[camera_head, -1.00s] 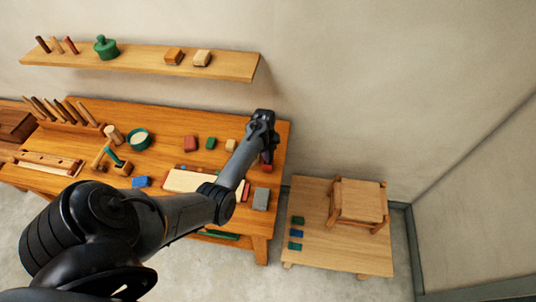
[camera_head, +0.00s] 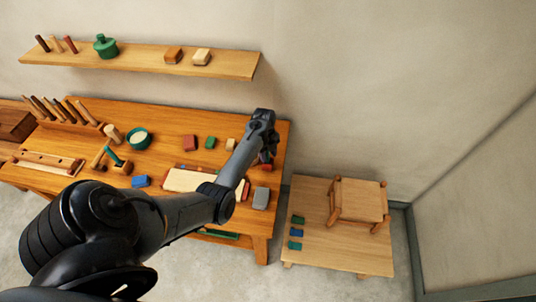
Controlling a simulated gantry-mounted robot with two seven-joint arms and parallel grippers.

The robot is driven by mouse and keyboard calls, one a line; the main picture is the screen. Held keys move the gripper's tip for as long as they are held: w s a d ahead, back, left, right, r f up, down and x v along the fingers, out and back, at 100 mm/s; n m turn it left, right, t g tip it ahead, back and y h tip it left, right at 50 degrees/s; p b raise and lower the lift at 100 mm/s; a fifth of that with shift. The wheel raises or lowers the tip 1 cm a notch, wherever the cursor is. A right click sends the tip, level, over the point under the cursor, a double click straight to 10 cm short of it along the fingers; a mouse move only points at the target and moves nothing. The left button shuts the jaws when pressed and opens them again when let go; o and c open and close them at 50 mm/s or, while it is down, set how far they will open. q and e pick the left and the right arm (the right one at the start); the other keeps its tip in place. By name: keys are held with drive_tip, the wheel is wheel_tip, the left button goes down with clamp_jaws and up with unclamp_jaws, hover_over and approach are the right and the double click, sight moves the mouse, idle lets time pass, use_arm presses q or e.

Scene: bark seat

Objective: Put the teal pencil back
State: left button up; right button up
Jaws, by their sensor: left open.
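I cannot make out a teal pencil in the head view; it is hidden or too small to tell. My left gripper (camera_head: 268,153) is open over the right end of the wooden workbench (camera_head: 215,118). A small dark red thing (camera_head: 265,159) shows at its fingertips, and I cannot tell whether they touch. My left forearm covers part of the bench's middle and front. A pale board (camera_head: 182,181) with thin coloured pieces around it lies partly behind the forearm. My right gripper is not in view.
A teal bowl (camera_head: 139,139), a teal-handled mallet (camera_head: 112,154), a tool rack (camera_head: 75,123) and several small blocks stand on the bench. A wall shelf (camera_head: 140,62) hangs behind. A low platform (camera_head: 340,252) with a small stool (camera_head: 359,199) stands at right.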

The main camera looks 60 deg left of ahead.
use_arm(q)
wheel_tip(320, 180, up, 10)
drive_tip(key=a, duration=0.1)
drive_tip(key=shift+a+r, duration=0.15)
drive_tip(key=shift+r, duration=0.05)
drive_tip(key=shift+s, duration=0.1)
